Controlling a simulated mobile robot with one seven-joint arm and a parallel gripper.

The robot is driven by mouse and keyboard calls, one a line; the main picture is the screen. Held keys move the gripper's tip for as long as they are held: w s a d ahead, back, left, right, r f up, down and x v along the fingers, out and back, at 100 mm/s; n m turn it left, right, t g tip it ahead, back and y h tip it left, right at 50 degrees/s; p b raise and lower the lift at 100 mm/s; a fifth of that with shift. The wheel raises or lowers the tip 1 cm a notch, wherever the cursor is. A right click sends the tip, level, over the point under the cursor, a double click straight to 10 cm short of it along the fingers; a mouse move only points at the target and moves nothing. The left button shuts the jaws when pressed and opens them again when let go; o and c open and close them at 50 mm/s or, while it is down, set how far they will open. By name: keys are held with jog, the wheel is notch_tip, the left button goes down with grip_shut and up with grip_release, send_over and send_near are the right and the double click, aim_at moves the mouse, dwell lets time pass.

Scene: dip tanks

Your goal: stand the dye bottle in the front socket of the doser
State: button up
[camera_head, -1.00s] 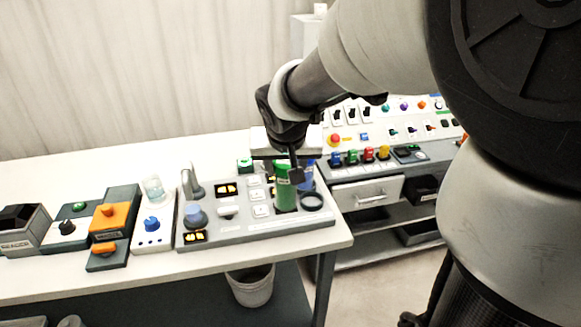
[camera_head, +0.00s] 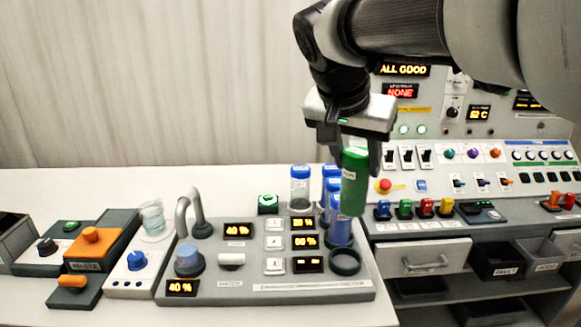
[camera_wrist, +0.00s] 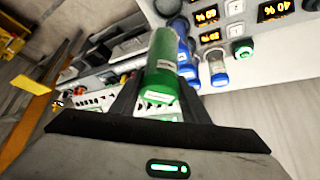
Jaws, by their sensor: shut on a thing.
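The green dye bottle (camera_head: 354,185) is held upright, slightly tilted, in my gripper (camera_head: 355,155), which is shut on its upper part. The bottle hangs over the right end of the grey doser (camera_head: 215,290), apart from its surface. The front socket (camera_head: 345,262) is a dark ring at the doser's right front corner and looks empty. The bottle's lower end shows above this ring in the head view. In the wrist view the green bottle (camera_wrist: 163,70) sticks out between the fingers, with the doser (camera_wrist: 222,35) beyond it.
Blue bottles (camera_head: 341,232) stand in a row just behind the front socket, close to the held bottle. A clear blue-capped bottle (camera_head: 300,188) stands at the doser's back. A curved spout (camera_head: 188,212) rises at its left. A control panel (camera_head: 450,165) stands to the right.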

aim_at(348, 216)
notch_tip(348, 216, down, 14)
jog(key=b, duration=0.4)
jog(key=shift+r, duration=0.2)
jog(key=shift+f, duration=0.15)
jog(key=o, duration=1.2)
